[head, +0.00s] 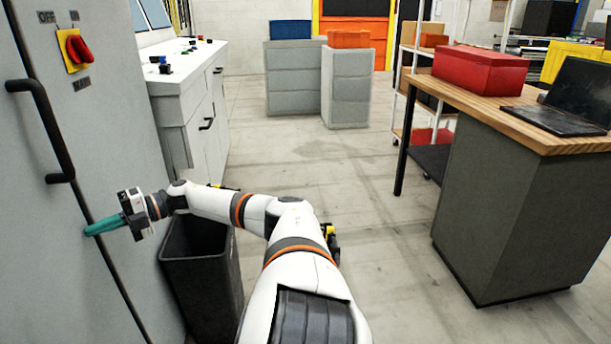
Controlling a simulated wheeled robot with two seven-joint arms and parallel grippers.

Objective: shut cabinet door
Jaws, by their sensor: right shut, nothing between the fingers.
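The grey cabinet (112,90) fills the left side of the head view. Its door (30,250) carries a black bar handle (45,135), and a dark seam runs down beside it. The door looks nearly flush, but I cannot tell whether it is fully shut. My right gripper (90,231) has green fingers, shut and empty. Its fingertips are at the seam, below the handle; I cannot tell if they touch the door. My left gripper is not in view.
A red rotary switch (76,48) is on the cabinet. A dark open bin (205,275) stands under my right forearm. A white workbench (185,100) is behind it. A wooden-topped desk (520,125) with a red box (480,72) stands right. The middle floor is clear.

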